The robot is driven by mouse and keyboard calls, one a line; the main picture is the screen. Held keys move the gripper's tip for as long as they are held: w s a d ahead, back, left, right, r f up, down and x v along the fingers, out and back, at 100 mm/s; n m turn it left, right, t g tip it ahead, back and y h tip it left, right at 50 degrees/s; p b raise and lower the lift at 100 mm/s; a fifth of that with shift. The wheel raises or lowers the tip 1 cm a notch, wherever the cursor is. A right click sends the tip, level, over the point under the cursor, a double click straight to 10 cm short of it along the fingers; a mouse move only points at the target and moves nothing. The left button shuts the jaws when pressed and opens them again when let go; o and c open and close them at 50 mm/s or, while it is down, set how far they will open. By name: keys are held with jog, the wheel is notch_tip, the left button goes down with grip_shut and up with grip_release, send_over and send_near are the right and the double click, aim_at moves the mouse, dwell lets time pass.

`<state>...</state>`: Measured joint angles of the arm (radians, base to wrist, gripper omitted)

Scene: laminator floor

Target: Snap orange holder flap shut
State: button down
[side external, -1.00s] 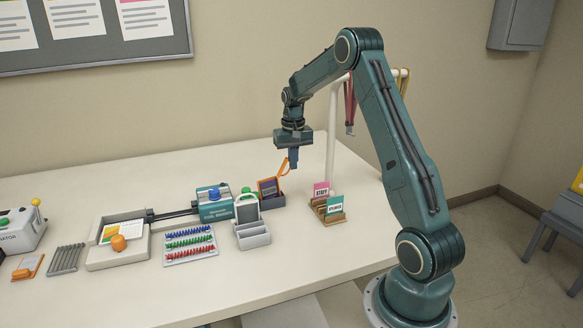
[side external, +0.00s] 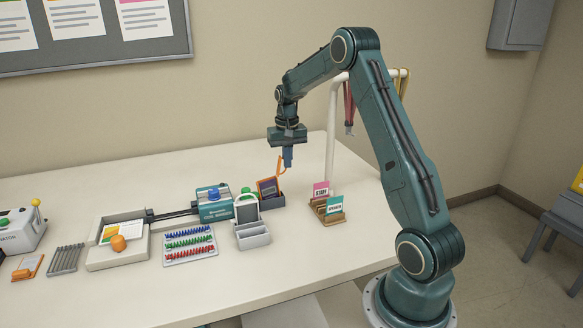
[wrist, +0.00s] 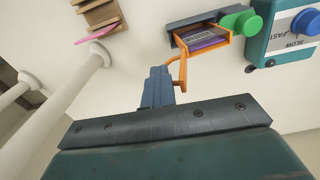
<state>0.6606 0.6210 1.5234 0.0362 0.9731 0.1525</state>
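The orange holder (side external: 267,187) stands upright in a dark grey stand (side external: 273,202), with a dark purple card in it. It also shows in the wrist view (wrist: 205,38). Its orange flap (side external: 280,166) is open and sticks up from the holder's right side. In the wrist view the flap (wrist: 179,70) reaches from the holder toward my fingers. My gripper (side external: 287,162) is above and right of the holder, pointing down, its fingers together with nothing seen between them. In the wrist view the fingertips (wrist: 158,75) are right beside the flap; I cannot tell whether they touch it.
A teal machine (side external: 214,204) and a grey tray with a white-framed panel (side external: 251,235) stand left of the holder. A wooden card rack (side external: 327,211) and a white post (side external: 332,140) stand to the right. The front right of the table is clear.

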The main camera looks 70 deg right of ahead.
aim_at(279, 164)
jog(key=a+f, duration=0.1)
jog(key=w+a, duration=0.1)
jog(key=shift+w+a+f+n, duration=0.2)
jog(key=shift+a+f+n, duration=0.15)
jog(key=shift+n, duration=0.05)
jog(key=shift+w+a, duration=0.3)
jog(key=shift+w, duration=0.05)
jog(key=shift+s+d+r+y, duration=0.1)
jog(key=shift+r+y, duration=0.05)
jog(key=shift+r, duration=0.35)
jog(key=shift+s+d+r+y, duration=0.1)
jog(key=shift+r+y, duration=0.05)
jog(key=shift+r, duration=0.3)
jog(key=shift+d+r, duration=0.25)
jog(key=shift+r, duration=0.9)
jog(key=shift+d+r, duration=0.2)
jog(key=shift+r, duration=0.9)
jog(key=shift+s+r, duration=0.2)
jog(key=shift+r, duration=0.4)
jog(key=w+a+r, duration=0.2)
jog(key=a, duration=0.1)
jog(key=shift+w+r, duration=0.25)
jog(key=shift+w, duration=0.15)
